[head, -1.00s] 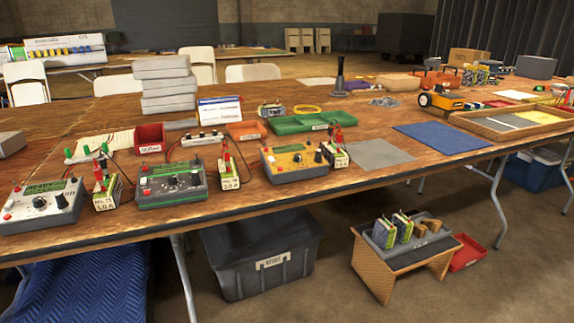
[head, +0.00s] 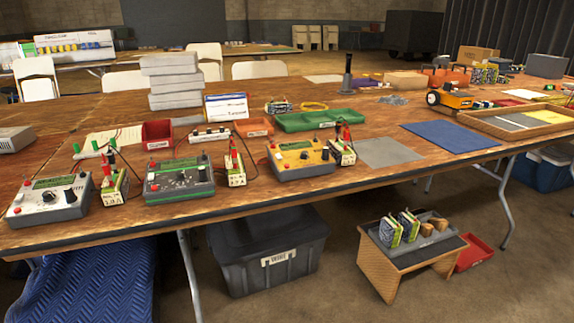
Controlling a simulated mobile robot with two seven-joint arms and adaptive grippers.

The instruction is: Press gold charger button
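The gold charger (head: 301,158) sits near the front edge of the wooden table, right of the other two chargers. Its face has a green display and several knobs and buttons; which one is its button is too small to tell for sure. A battery pack (head: 342,152) with red and black clips stands against its right side. A green charger (head: 179,180) stands to its left, and a silver charger (head: 47,201) farther left. Neither of my grippers shows in the head view.
A second battery pack (head: 235,166) stands between the green and gold chargers. A green tray (head: 317,120) lies behind the gold charger, and a grey mat (head: 387,153) is a flat clear patch to its right. A low wooden stand (head: 387,280) and a dark bin (head: 235,265) are on the floor.

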